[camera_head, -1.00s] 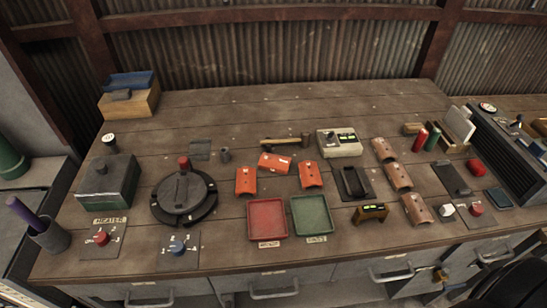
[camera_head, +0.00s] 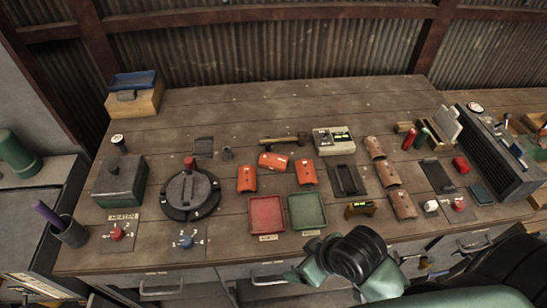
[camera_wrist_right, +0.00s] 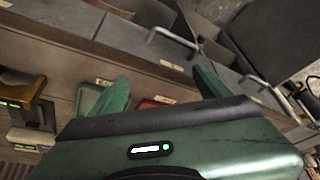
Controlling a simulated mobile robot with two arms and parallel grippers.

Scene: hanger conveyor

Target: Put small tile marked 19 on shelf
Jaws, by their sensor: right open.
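Three orange curved tiles (camera_head: 272,161), (camera_head: 247,178), (camera_head: 306,173) lie behind the trays on the workbench. Three brown curved tiles (camera_head: 375,148), (camera_head: 388,174), (camera_head: 402,205) form a slanting row to the right. No number can be read on any tile, so I cannot tell which is 19. I cannot make out a shelf for certain. My right gripper (camera_wrist_right: 163,86) is open and empty at the bench's front edge, near the drawers. It also shows in the head view (camera_head: 302,272). My left gripper is not in view.
A red tray (camera_head: 267,215) and a green tray (camera_head: 307,211) stand near the front edge. A round dark device (camera_head: 189,194) and a heater box (camera_head: 120,181) stand left. A ribbed dark unit (camera_head: 500,150) bounds the right. The bench's back is mostly clear.

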